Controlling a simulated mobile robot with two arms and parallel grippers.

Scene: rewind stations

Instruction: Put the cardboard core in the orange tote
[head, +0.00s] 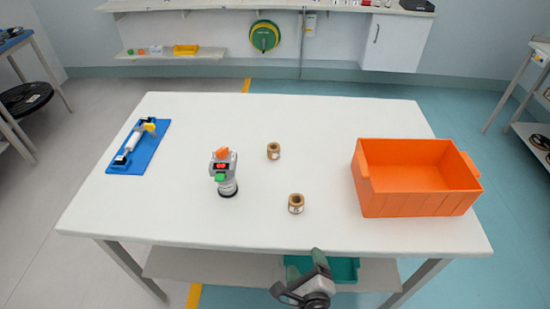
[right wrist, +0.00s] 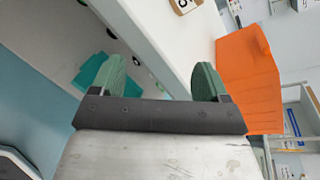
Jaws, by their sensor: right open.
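Two short brown cardboard cores stand on the white table in the head view. One core (head: 273,151) is near the table's middle, and the other core (head: 296,203) is closer to the front edge. The empty orange tote (head: 418,205) sits at the table's right side; its orange wall also shows in the right wrist view (right wrist: 248,80). My right gripper (head: 300,275) is open and empty at the front edge, apart from the cores. In the right wrist view, a tan piece with a dark mark (right wrist: 183,5), probably a core, is cut off at the top. My left gripper is out of view.
A grey device (head: 225,172) with orange and green parts stands left of the cores. A blue fixture (head: 135,155) with a white roller lies at the far left. A teal bin (head: 345,270) is on the lower shelf. The table between cores and tote is clear.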

